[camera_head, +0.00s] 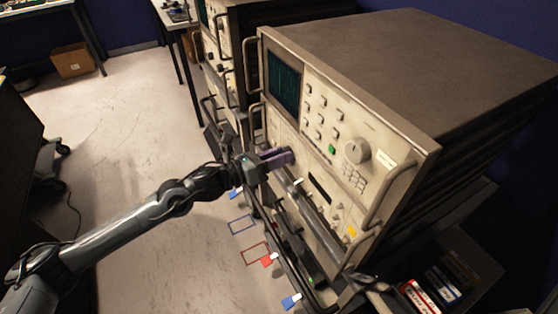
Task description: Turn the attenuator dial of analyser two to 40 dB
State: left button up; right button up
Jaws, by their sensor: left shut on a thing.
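The large beige analyser (330,118) stands in the rack at the right, its front panel facing lower left. My left arm reaches in from the left, and my left gripper (284,157) is at the lower left of that panel, below the screen. Its purple-grey fingers are shut on what seems to be a dial there. The fingers hide the dial, so its marks and setting cannot be read. A round grey knob (356,151) is on the panel's right half, apart from the gripper.
A second instrument rack (240,60) stands behind, at the upper left of the analyser. Metal handles (376,190) stick out from the panel. Open floor (130,140) lies to the left.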

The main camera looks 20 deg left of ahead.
pick_arm(q)
jog(key=shift+m, duration=0.5)
jog(key=o, duration=1)
jog(key=shift+o, duration=0.2)
jog(key=p+v, duration=0.1)
jog(key=v, duration=0.9)
jog(key=shift+s+a, duration=0.25)
jog(key=shift+f, duration=0.1)
